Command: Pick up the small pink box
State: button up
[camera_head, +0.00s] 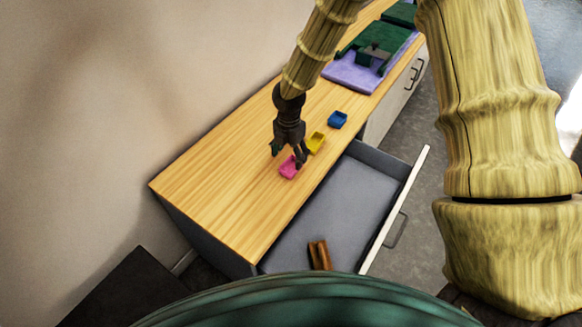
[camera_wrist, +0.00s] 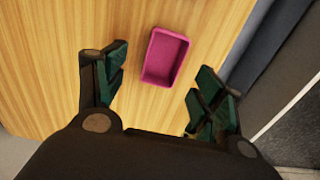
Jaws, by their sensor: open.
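The small pink box (camera_head: 288,168) is an open-topped tray on the wooden counter top, close to the edge above the open drawer. In the wrist view the pink box (camera_wrist: 165,57) lies ahead of and between the two spread fingers, with its hollow side up. My gripper (camera_head: 287,153) is over the counter right by the box, and in the wrist view my gripper (camera_wrist: 158,90) is open with nothing between its fingers. I cannot tell its exact height above the box.
A yellow box (camera_head: 316,142) and a blue box (camera_head: 338,119) sit behind the pink one. The drawer (camera_head: 335,203) is pulled out and holds a brown object (camera_head: 320,255). Green and purple things (camera_head: 362,75) lie at the far end. The counter's near left part is clear.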

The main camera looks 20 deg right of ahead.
aim_at(291, 169)
jog(key=shift+s+d+f+p, duration=0.1)
jog(key=shift+f+p, duration=0.1)
jog(key=shift+f, duration=1.05)
jog(key=shift+d+f+p, duration=0.1)
jog(key=shift+f+p, duration=0.05)
jog(key=shift+f, duration=1.1)
jog(key=c, duration=0.8)
